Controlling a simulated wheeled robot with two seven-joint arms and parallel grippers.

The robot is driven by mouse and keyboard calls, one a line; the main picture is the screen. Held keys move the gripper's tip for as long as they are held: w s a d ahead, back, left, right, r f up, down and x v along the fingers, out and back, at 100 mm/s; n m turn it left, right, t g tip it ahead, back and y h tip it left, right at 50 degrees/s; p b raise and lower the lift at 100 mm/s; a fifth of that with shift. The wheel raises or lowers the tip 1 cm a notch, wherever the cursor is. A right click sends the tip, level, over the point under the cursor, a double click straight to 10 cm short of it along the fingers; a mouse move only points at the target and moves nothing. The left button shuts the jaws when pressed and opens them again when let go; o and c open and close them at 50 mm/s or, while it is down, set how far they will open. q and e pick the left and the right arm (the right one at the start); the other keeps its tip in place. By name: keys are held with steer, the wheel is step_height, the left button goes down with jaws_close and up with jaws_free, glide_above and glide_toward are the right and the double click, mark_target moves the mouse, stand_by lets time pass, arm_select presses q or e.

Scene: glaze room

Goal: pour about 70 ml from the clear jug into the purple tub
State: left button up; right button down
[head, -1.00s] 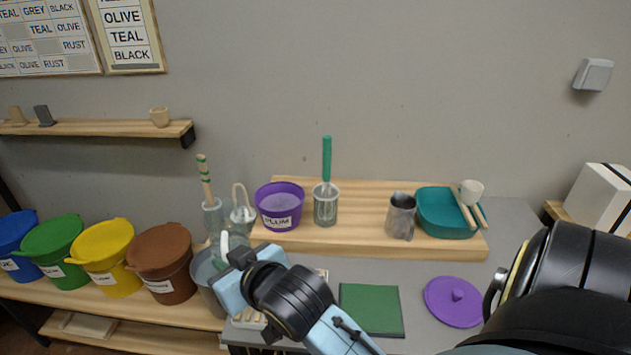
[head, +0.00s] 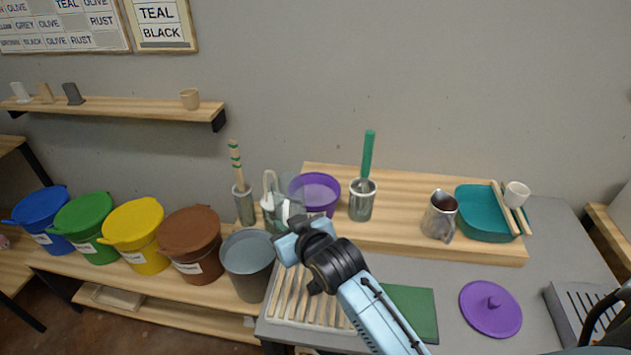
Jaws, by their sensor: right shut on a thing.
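The purple tub (head: 320,191) stands open on the wooden riser at the back of the table. The clear jug (head: 291,187) is in front of the tub's left part and partly covers it. It is see-through and hard to outline, so I cannot tell its tilt, its fill or whether anything flows. My right gripper (head: 290,229) is shut on the jug, at its pale handle, in front of the riser. The tub's contents and label do not show clearly now. My left gripper is out of view.
Close left of the jug are a glass with a pale tool (head: 269,186) and a holder with a striped stick (head: 243,205). A can with a green-handled tool (head: 361,203) stands right of the tub. A grey bucket (head: 247,262) and slatted rack (head: 305,296) lie below.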

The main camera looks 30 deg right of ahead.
steer(key=w+a+f+p, duration=0.2)
steer(key=w+f+p, duration=0.4)
steer(key=f+p, duration=0.1)
steer(key=shift+w+a+f+n+y, duration=0.3)
steer(key=shift+a+f+y, duration=0.1)
steer(key=shift+f, duration=0.1)
steer(key=shift+d, duration=0.1)
